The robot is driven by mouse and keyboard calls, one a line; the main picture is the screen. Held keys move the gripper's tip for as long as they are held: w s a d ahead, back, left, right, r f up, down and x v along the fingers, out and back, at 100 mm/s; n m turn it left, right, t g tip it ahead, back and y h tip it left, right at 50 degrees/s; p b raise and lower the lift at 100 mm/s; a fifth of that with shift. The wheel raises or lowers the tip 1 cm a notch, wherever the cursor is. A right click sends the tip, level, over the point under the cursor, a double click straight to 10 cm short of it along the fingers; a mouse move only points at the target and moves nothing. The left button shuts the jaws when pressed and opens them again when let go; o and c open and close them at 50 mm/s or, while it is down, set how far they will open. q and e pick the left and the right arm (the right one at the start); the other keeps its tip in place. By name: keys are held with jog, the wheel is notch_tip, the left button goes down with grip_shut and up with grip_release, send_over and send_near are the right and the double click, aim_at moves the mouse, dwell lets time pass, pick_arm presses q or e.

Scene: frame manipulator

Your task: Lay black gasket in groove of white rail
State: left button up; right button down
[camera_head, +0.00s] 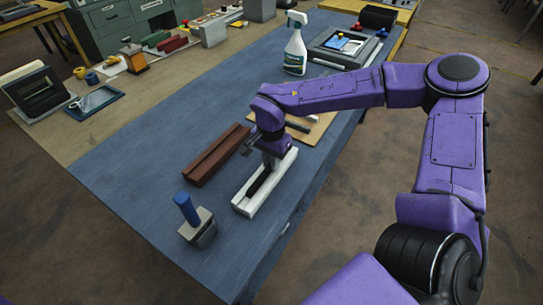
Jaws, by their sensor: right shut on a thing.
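The white rail (246,209) lies on the blue table, running from lower left to upper right. The black gasket (259,181) shows as a dark strip at the rail's channel, below my right gripper. My right gripper (268,166) points down over the rail and is shut on the gasket. Whether the gasket touches the groove floor is too small to tell. The wrist hides the far part of the rail and gasket. My left gripper is not in view.
A dark red rail (215,156) lies left of the white rail. A blue-handled block tool (197,223) stands near the front. A spray bottle (295,48) and grey tray (341,47) stand farther back. The blue table (140,165) is clear at left.

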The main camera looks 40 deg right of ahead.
jog(key=shift+w, duration=0.1)
jog(key=c, duration=1)
grip_release()
notch_tip(320, 180, up, 10)
jog(key=shift+r+b, duration=0.25)
jog(key=shift+b, duration=0.05)
